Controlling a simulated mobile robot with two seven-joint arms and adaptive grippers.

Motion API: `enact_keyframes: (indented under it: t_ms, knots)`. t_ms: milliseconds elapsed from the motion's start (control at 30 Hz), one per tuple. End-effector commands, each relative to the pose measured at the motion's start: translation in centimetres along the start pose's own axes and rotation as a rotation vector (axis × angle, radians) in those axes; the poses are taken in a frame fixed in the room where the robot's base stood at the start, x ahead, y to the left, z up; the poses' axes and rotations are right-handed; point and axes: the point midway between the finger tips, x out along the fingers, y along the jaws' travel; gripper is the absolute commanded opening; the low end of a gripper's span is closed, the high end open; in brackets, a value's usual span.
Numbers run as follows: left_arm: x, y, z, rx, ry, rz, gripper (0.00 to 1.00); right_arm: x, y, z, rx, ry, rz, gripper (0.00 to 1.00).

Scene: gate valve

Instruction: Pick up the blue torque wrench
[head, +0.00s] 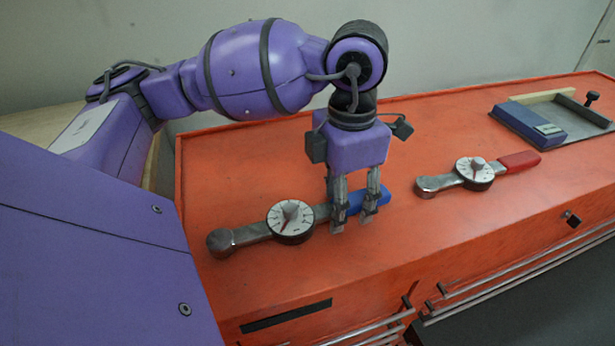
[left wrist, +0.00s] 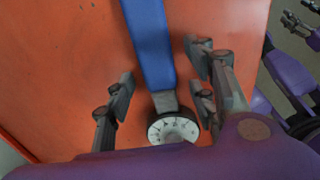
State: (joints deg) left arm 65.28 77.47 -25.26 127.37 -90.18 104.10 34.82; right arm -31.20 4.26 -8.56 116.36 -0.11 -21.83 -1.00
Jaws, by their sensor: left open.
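The blue torque wrench (head: 291,220) lies on the orange cabinet top, with a round silver head at left, a white dial in the middle and a blue handle at right. My left gripper (head: 352,226) points down over the wrench where the handle meets the metal shaft. It is open, and its fingers hide part of the shaft and handle. In the left wrist view the blue handle (left wrist: 150,40) runs down to the dial between the parted fingers of the left gripper (left wrist: 162,92). I cannot tell whether the fingers touch the wrench. My right gripper is not in the head view.
A second torque wrench with a red handle (head: 518,161) lies to the right on the orange cabinet top (head: 430,130). A grey tray (head: 578,124) with a blue box (head: 529,121) stands at the far right. Drawer handles stick out along the front side.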

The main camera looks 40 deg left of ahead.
Motion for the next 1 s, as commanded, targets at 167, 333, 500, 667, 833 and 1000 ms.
enact_keyframes:
  t_ms: [167, 333, 500, 667, 833, 1000]
  knots:
    - [-0.02, -0.01, 0.0, 0.0, 0.0, 0.0, 0.4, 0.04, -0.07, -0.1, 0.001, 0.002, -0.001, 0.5]
    - [-0.02, -0.01, 0.0, 0.0, 0.001, -0.001, 0.18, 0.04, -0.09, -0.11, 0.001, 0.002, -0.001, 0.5]
    - [-0.03, -0.01, 0.0, 0.0, 0.001, -0.001, 0.0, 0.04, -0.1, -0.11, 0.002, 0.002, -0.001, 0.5]
    - [-0.03, -0.01, 0.0, 0.0, 0.001, -0.001, 0.0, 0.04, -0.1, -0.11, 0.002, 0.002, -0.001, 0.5]
    - [-0.14, 0.02, 0.03, 0.0, -0.001, 0.0, 0.0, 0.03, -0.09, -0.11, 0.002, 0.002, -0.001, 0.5]
    - [-0.22, 0.02, 0.05, 0.0, -0.002, 0.0, 0.0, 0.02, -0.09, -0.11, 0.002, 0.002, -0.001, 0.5]
